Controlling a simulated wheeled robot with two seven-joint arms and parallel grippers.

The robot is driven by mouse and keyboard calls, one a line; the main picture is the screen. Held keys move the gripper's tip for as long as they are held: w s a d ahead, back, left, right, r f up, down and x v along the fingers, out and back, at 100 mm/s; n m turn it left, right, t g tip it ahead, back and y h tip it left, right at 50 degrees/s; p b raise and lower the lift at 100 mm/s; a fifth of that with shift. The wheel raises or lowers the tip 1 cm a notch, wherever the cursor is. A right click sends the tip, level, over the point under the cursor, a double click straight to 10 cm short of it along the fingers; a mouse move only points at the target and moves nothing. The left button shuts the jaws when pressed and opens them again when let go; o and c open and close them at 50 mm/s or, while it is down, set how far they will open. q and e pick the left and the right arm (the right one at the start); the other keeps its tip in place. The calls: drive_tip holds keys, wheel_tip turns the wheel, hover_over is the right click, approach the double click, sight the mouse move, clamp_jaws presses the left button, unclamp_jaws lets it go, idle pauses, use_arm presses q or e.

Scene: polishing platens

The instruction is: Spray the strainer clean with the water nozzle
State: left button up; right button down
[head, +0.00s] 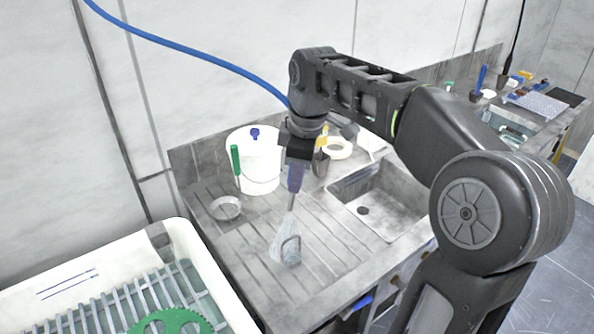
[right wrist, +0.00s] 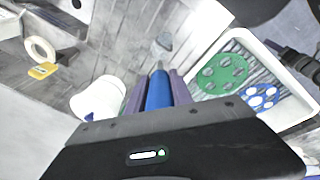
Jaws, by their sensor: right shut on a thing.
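My right gripper (head: 297,165) is shut on a blue-handled tool, held over the ribbed drainboard. In the right wrist view the blue handle (right wrist: 158,90) lies between the purple fingers. A pale grey fan shape with a dark loop (head: 290,248) spreads below the handle; I cannot tell whether it is water or part of the tool. It also shows as a grey shape in the right wrist view (right wrist: 162,44). A round metal bowl, perhaps the strainer (head: 227,208), sits left on the drainboard, clear of the gripper. My left gripper is out of view.
A white bucket (head: 258,150) stands at the back, a green handle (head: 235,160) upright beside it. The sink (head: 385,200) is at right. A white crate with a rack and green disc (head: 170,322) stands front left. A blue hose (head: 190,50) runs behind my right wrist.

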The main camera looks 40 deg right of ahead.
drive_tip(key=shift+f, duration=0.1)
drive_tip(key=b+x, duration=0.1)
drive_tip(key=x, duration=0.1)
drive_tip(key=b+x, duration=0.1)
drive_tip(key=b, duration=0.1)
drive_tip(key=shift+s+f, duration=0.3)
drive_tip(key=shift+f, duration=0.2)
drive_tip(key=shift+r, duration=0.1)
idle(0.8)
drive_tip(key=p+v, duration=0.2)
drive_tip(key=w+p+v, duration=0.1)
drive_tip(key=p+v, duration=0.1)
drive_tip(key=v, duration=0.1)
drive_tip(key=shift+r, duration=0.1)
idle(0.4)
